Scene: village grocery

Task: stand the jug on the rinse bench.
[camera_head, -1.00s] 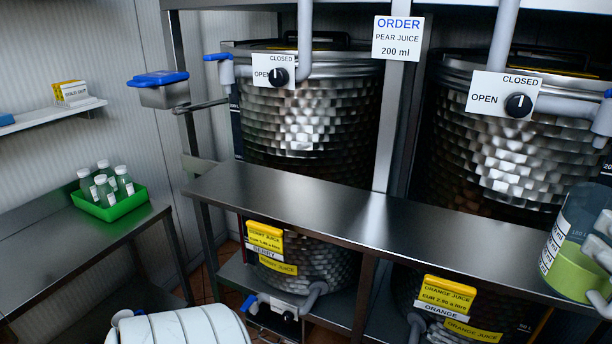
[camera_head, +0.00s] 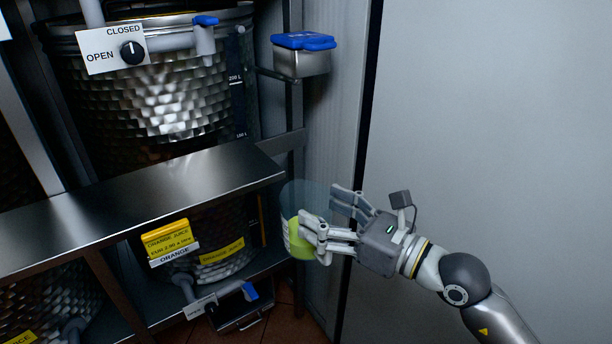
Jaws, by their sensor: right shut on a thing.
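The jug (camera_head: 297,240) is see-through, with yellow-green contents in its lower part and a pale bluish upper part. My right gripper (camera_head: 320,228) is shut on it, with the fingers at its right side. The jug is held in the air, just right of the right end of the steel shelf in front of the tanks. The fingers hide part of its right side. No bench that I can clearly tell as the rinse bench shows now. My left gripper is not in view.
The steel shelf (camera_head: 135,205) is bare. Behind it stands a large dimpled tank (camera_head: 160,105) with a tap and a CLOSED/OPEN sign. A blue-lidded box (camera_head: 303,60) sits on a bracket at the right. A plain grey panel (camera_head: 480,110) fills the right side.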

